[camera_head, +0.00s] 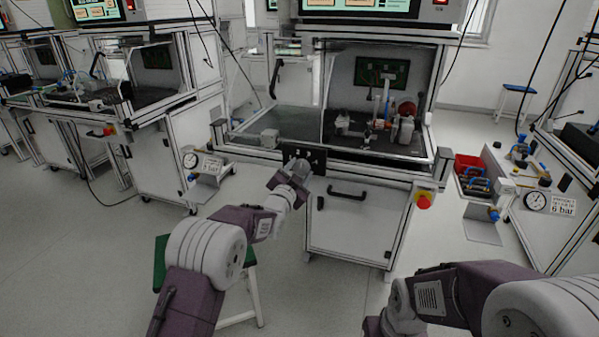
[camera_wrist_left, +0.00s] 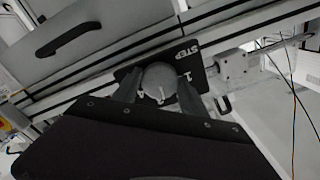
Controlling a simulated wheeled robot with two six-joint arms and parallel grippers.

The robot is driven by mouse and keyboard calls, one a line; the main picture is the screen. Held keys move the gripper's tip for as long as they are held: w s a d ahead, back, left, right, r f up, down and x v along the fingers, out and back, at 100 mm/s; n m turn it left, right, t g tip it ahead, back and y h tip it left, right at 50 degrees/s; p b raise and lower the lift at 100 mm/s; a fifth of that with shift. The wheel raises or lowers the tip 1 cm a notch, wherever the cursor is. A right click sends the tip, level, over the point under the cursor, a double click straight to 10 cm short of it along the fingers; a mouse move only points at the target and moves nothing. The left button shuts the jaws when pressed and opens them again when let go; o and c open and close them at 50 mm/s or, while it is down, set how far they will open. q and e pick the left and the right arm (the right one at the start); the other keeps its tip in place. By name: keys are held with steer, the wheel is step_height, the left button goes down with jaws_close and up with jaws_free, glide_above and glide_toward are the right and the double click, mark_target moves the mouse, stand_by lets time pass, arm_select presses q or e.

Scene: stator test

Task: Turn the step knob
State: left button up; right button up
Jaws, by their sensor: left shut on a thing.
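The step knob (camera_wrist_left: 158,80) is a round grey knob on a black plate (camera_wrist_left: 197,52) marked STEP, seen in the left wrist view. In the head view the black plate (camera_head: 316,156) sits on the front rail of the middle test station, and the knob is mostly hidden by the gripper. My left gripper (camera_head: 299,168) reaches up to the plate. In the left wrist view its two dark fingers (camera_wrist_left: 157,90) lie on either side of the knob and are shut on it. My right arm comes in at the lower right of the head view; its gripper is out of view.
A green stool (camera_head: 160,262) stands below my left arm. A side shelf holds a red bin (camera_head: 468,164).

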arm_select(q)
steer(key=n, duration=0.3)
steer(key=shift+n, duration=0.4)
steer(key=n, duration=0.3)
steer(key=shift+n, duration=0.3)
steer(key=n, duration=0.3)
steer(key=shift+n, duration=2.3)
steer(key=o, duration=1.4)
steer(key=shift+s, duration=0.1)
